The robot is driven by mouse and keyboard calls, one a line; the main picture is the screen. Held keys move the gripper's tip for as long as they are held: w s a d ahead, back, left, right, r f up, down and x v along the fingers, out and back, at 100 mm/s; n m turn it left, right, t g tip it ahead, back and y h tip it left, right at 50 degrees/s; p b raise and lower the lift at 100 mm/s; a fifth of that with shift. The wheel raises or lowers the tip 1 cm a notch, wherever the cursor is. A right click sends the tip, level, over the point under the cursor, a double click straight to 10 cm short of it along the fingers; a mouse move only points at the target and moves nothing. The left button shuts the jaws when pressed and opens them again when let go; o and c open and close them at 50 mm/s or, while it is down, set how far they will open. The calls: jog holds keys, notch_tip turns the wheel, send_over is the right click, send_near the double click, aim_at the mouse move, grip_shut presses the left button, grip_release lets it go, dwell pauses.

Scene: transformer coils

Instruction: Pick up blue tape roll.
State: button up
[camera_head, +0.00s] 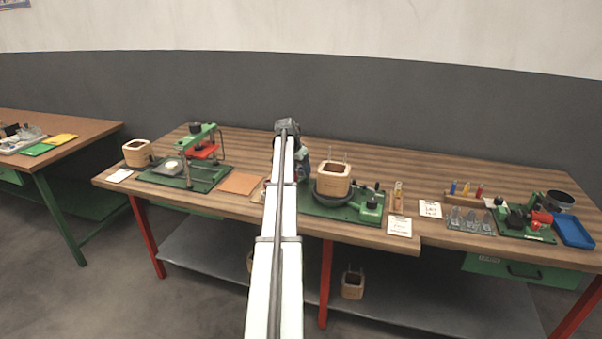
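I cannot clearly make out a blue tape roll. A small blue piece (453,187) stands with yellow and red ones at a wooden rack on the right part of the bench; it is too small to identify. My white arm reaches up the middle of the picture and hides part of the bench. A dark part at the end of my arm, likely my gripper (302,171), shows just right of the white link, by the middle green fixture. Its fingers cannot be made out, and nothing is visibly held.
The wooden bench (431,168) holds a green press (187,168), a wooden coil form (334,179) on the middle green fixture, cards, a clear tray of parts (470,222) and a blue tray (573,232). The bench's back strip is mostly clear. Another table (88,129) stands left.

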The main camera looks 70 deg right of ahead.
jog(key=c, duration=0.9)
jog(key=shift+r, duration=0.1)
